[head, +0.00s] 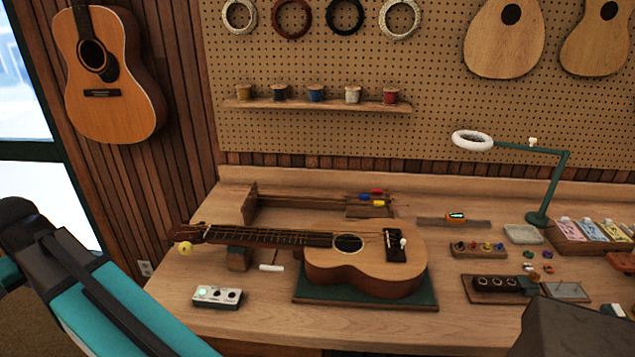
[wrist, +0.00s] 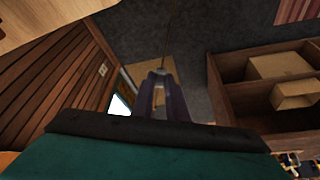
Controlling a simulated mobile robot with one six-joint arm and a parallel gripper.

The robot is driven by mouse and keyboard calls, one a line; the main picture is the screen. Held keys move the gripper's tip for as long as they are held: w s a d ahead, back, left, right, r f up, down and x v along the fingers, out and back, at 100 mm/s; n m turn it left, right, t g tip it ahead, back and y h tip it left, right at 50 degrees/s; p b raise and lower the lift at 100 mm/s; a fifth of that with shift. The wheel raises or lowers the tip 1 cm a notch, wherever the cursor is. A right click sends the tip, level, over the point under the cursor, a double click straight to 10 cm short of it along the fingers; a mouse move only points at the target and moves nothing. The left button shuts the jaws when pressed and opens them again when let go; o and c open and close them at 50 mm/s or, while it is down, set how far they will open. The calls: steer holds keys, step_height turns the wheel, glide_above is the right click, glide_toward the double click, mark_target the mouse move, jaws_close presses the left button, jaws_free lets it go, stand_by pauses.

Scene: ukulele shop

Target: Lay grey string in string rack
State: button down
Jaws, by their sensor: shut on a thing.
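My gripper (wrist: 162,76) shows in the wrist view, its two dark fingers shut together at the tips. A thin strand, the grey string (wrist: 172,35), runs from the fingertips toward the top of the picture; its colour is hard to tell and its far end is not clear. My gripper and this string do not show in the head view. The string rack (head: 249,206) stands at the back of the workbench in the head view, a low wooden rack with long thin strings and red, blue and yellow ends at its right side.
A ukulele (head: 375,262) lies on a green mat (head: 310,290) in front of the rack, its neck on a wooden support (head: 238,259). A white pedal box (head: 217,296) sits at the front left. A lamp (head: 545,190) and small trays are at the right. Shelves with boxes (wrist: 285,68) show in the wrist view.

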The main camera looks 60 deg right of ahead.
steer(key=s+d+r+m+g+h+p, duration=0.1)
steer(key=s+d+m, duration=0.35)
steer(key=d, duration=0.95)
steer(key=s+d+m+g+h+p, duration=0.15)
steer(key=s+d+m, duration=0.35)
steer(key=d, duration=0.8)
steer(key=s+d+r+m+g+h+p, duration=0.1)
steer(key=s+d+m+g+h, duration=0.15)
steer(key=d+m, duration=0.75)
steer(key=s+d+r+m+g+y+p, duration=0.1)
steer(key=s+d+m, duration=0.5)
steer(key=s+d, duration=0.8)
steer(key=s+d+r+m+g+y+p, duration=0.1)
steer(key=s+d+m, duration=0.4)
steer(key=s+d, duration=0.9)
steer(key=s+g+y+p, duration=0.1)
steer(key=s, duration=0.3)
steer(key=shift+s+d+m+g+y, duration=0.15)
steer(key=shift+s+m+g+y, duration=0.15)
steer(key=shift+s+m+g, duration=0.1)
steer(key=shift+r+p, duration=0.3)
steer(key=shift+p, duration=1.85)
steer(key=shift+f+p, duration=0.2)
steer(key=shift+p, duration=0.8)
steer(key=shift+f, duration=0.15)
